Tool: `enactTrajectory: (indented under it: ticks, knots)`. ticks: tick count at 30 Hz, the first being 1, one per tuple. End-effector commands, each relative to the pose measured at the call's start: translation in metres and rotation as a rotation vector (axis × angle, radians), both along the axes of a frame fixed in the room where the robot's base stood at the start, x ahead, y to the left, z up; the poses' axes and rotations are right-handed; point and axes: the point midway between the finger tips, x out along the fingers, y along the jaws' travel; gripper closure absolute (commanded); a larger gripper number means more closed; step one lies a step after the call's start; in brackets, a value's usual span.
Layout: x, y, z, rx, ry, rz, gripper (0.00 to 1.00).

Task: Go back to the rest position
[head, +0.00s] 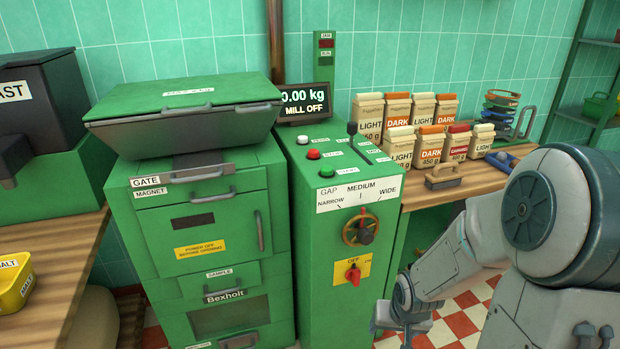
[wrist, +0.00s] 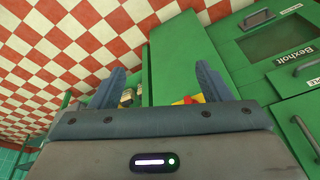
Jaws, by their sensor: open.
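My gripper (wrist: 160,86) is open, its two blue-grey fingers spread wide with nothing seen held between them. In the head view my arm comes in from the right and bends down in front of the green control cabinet (head: 326,260). The wrist end is low, just right of the red rotary switch (head: 353,275) on its yellow plate. In the wrist view a bit of that yellow and red shows beside the right finger, partly hidden by the gripper body. I cannot tell the exact gap between fingers and cabinet.
The green mill (head: 150,235) with its closed hopper lid stands left of the cabinet. A handwheel (head: 361,231) sticks out above the switch. The wooden counter (head: 425,196) at right holds several paper bags. Open red-and-white tiled floor (head: 462,325) lies below my arm.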

Motion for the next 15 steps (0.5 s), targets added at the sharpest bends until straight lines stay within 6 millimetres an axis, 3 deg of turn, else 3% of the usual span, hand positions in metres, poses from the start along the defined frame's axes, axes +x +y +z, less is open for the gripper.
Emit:
enactTrajectory:
  ticks: [1,8,15]
  knots:
    - [-0.003,0.000,0.034,-0.038,-0.001,0.012,0.29]
    - [-0.032,0.003,0.133,-0.131,0.020,0.030,0.29]
    - [-0.074,0.019,0.229,-0.122,0.017,0.058,0.29]
